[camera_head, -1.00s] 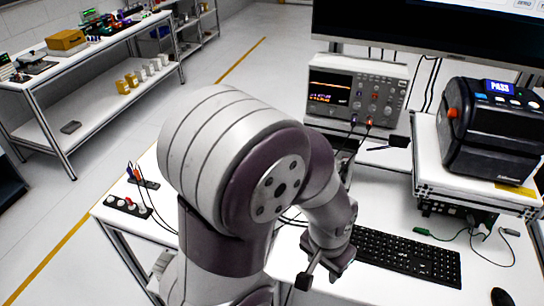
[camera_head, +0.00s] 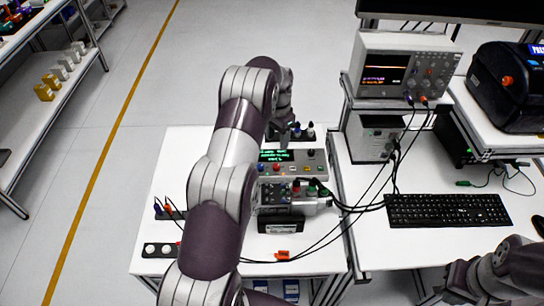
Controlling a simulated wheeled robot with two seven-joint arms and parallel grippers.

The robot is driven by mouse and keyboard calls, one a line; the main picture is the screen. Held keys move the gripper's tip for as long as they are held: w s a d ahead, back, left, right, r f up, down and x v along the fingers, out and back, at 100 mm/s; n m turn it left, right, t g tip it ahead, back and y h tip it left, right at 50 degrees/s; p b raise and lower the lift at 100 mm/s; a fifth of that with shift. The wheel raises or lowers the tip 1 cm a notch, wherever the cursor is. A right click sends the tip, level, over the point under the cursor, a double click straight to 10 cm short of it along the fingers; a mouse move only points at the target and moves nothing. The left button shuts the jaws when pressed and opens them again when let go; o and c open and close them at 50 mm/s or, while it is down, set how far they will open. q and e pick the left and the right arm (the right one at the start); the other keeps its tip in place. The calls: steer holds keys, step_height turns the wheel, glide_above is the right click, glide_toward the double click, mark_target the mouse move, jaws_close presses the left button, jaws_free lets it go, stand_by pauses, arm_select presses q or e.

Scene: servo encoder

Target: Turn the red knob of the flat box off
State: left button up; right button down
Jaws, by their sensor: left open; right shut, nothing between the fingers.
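A grey flat box (camera_head: 314,172) with a green-text display stands on the left table. My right gripper (camera_head: 446,290) is shut and empty at the bottom right, partly cut off, far from the box.
Black knobs (camera_head: 297,131) stand behind the box. Below it is a second instrument (camera_head: 302,196) with cables running right. A black strip (camera_head: 160,250) and an orange piece (camera_head: 283,255) lie nearby. An oscilloscope (camera_head: 405,66) and keyboard (camera_head: 448,210) are to the right.

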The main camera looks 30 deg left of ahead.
mark_target(276, 166)
arm_select(q)
steer(key=f, duration=0.4)
steer(key=f+p, duration=0.1)
steer(key=f, duration=0.2)
steer(key=f+p, duration=0.1)
steer(key=f, duration=0.3)
steer(key=shift+w+a+f, duration=0.15)
steer(key=shift+a+f, duration=0.15)
steer(key=shift+f, duration=0.05)
steer(key=shift+d+f, duration=0.15)
steer(key=shift+f, duration=0.4)
arm_select(e)
steer(key=shift+s+d+r, duration=0.1)
steer(key=shift+d+r, duration=0.05)
steer(key=shift+r, duration=0.4)
steer(key=shift+s+d+r, duration=0.1)
steer(key=shift+d+r, duration=0.05)
steer(key=shift+r, duration=0.4)
arm_select(q)
steer(key=shift+c, duration=0.4)
arm_select(e)
steer(key=shift+w, duration=0.1)
arm_select(q)
jaws_close()
